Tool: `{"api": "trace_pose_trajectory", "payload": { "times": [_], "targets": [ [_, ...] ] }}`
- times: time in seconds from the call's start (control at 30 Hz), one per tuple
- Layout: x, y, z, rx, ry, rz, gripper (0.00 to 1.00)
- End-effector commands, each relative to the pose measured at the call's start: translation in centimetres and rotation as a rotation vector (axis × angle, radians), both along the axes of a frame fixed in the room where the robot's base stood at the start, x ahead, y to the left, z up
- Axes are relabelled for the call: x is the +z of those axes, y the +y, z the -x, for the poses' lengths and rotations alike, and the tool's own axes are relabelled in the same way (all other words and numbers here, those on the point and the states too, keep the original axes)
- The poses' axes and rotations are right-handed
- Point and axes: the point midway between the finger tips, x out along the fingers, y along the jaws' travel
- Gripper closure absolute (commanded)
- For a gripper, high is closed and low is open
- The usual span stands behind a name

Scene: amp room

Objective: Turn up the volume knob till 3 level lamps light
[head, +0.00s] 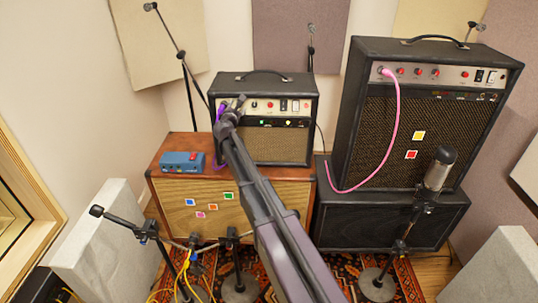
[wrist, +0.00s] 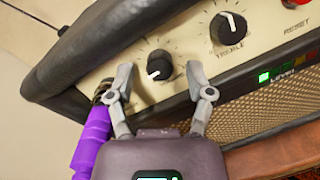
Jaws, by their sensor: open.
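The small amp (head: 298,148) stands on a wooden cabinet. In the wrist view, a black knob (wrist: 159,65) with a white pointer sits on its cream panel; its label is not visible. My gripper (wrist: 160,82) is open, with one finger on each side of this knob; I cannot tell whether they touch it. The treble knob (wrist: 228,28) is up and to the right. In the level row, one green lamp (wrist: 264,77) is lit and the lamps right of it look dark. In the head view my gripper (head: 237,104) covers the panel's left part.
A purple cable plug (wrist: 93,135) is close to my left finger. A red button (wrist: 293,2) sits above the reset label. A blue pedal (head: 182,161) is on the wooden cabinet. A bigger amp (head: 440,150) with a pink cable (head: 394,125) stands at the right.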

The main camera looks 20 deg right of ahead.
Motion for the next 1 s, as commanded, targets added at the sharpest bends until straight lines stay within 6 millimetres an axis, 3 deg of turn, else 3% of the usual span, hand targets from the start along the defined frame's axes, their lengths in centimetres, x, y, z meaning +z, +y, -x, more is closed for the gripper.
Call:
{"api": "trace_pose_trajectory", "payload": {
  "times": [0.87,1.0],
  "targets": [
    [-0.1,-0.3,0.2,0.128,0.191,0.592,0.32],
    [-0.1,0.3,2.2,0.131,0.195,0.604,0.32]
  ]
}}
